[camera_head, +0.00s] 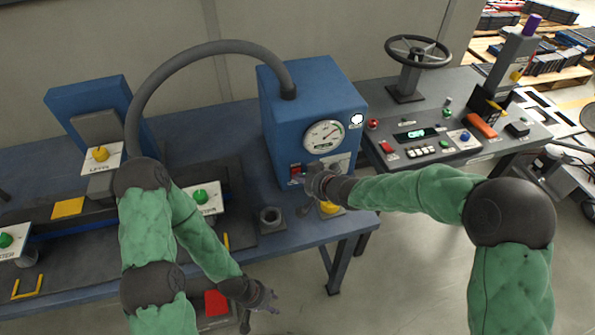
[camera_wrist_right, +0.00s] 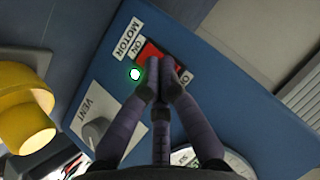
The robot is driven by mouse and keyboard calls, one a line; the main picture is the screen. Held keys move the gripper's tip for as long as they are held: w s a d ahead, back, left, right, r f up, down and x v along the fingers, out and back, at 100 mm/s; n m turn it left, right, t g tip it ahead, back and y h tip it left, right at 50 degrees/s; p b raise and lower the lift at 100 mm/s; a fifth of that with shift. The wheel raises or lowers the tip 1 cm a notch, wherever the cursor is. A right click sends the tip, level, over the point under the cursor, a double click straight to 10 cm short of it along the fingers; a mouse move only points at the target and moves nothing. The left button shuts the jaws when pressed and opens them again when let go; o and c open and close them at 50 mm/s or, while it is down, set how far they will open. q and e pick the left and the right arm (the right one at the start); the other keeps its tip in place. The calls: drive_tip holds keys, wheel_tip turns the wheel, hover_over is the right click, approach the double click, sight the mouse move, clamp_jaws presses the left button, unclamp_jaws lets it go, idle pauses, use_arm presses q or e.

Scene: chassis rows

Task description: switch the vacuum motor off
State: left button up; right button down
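The blue vacuum unit (camera_head: 288,115) stands on the bench with a round gauge (camera_head: 324,136) on its front. Its red motor switch (camera_head: 295,169) also shows in the right wrist view (camera_wrist_right: 149,54), beside the labels MOTOR and ON; the other end's label is partly covered. A green lamp (camera_wrist_right: 136,73) beside the switch is lit. My right gripper (camera_wrist_right: 168,66) has its fingertips together over the switch, covering part of it; I cannot tell whether they touch it. It also shows in the head view (camera_head: 311,178). My left gripper (camera_head: 272,300) hangs low near the bench's front edge, its fingers unclear.
A VENT knob (camera_wrist_right: 95,131) sits near the switch. A yellow part (camera_head: 330,207) stands below the unit. A grey hose (camera_head: 205,48) arches from the unit's top to the left. A control panel (camera_head: 425,140) and a handwheel (camera_head: 418,52) are on the right.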

drive_tip(key=shift+w, duration=0.2)
idle(0.3)
drive_tip(key=shift+s, duration=0.15)
drive_tip(key=shift+s+d+f, duration=0.1)
drive_tip(key=shift+s+d, duration=0.05)
drive_tip(key=shift+s, duration=0.4)
drive_tip(key=shift+s+d+f+b, duration=0.1)
drive_tip(key=shift+s+d, duration=0.15)
drive_tip(key=shift+s, duration=0.55)
drive_tip(key=shift+s+d+f+b, duration=0.1)
drive_tip(key=shift+s+d, duration=0.2)
drive_tip(key=shift+s, duration=0.45)
drive_tip(key=shift+s+d+f+b, duration=0.1)
drive_tip(key=shift+s+d, duration=0.15)
drive_tip(key=shift+s, duration=0.55)
